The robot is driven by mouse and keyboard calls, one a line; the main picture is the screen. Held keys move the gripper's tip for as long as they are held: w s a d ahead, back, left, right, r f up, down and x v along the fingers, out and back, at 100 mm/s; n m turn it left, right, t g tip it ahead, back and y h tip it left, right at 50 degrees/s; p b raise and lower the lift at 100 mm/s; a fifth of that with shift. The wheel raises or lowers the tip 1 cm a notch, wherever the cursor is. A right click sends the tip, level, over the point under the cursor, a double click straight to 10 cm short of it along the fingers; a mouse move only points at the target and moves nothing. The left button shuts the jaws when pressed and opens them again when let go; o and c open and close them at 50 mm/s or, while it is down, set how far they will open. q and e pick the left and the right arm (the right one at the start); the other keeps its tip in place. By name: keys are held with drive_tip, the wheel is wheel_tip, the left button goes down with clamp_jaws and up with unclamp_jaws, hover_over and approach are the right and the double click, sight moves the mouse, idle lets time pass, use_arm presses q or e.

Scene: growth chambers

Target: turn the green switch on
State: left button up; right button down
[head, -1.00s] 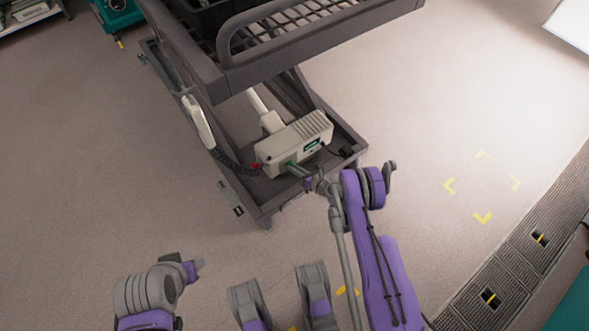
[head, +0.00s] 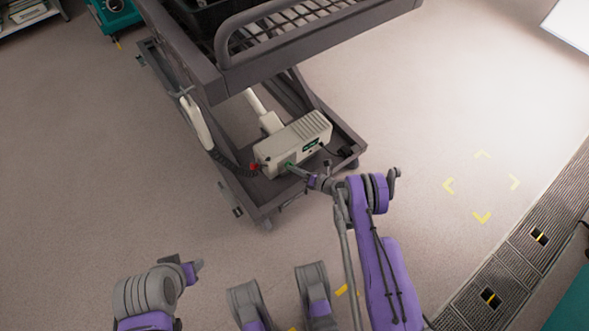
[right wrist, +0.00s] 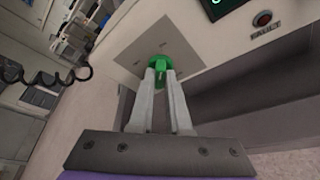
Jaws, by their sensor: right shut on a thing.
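The green switch (right wrist: 162,66) is a small knob on a grey plate on the front of a pale control box (head: 294,143). The box sits low on the base of a lift cart. My right gripper (right wrist: 160,75) is shut on the green switch, its two fingertips touching the knob's sides and partly hiding it. In the head view the right gripper (head: 297,169) reaches the box's front from the right. My left gripper (head: 190,268) is at the lower left, away from the box; its jaws cannot be made out.
The box has a dark display (head: 311,146) with green marks, a red button (head: 253,167) and a dull red FAULT lamp (right wrist: 262,19). A coiled black cable (right wrist: 45,75) hangs at its left. The floor to the right is clear.

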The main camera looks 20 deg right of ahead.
drive_tip(key=shift+r, duration=0.1)
drive_tip(key=c, duration=0.9)
unclamp_jaws()
drive_tip(key=shift+o, duration=0.2)
drive_tip(key=p+v, duration=0.2)
drive_tip(key=v, duration=0.8)
drive_tip(key=shift+s+d, duration=0.25)
drive_tip(key=shift+s, duration=0.05)
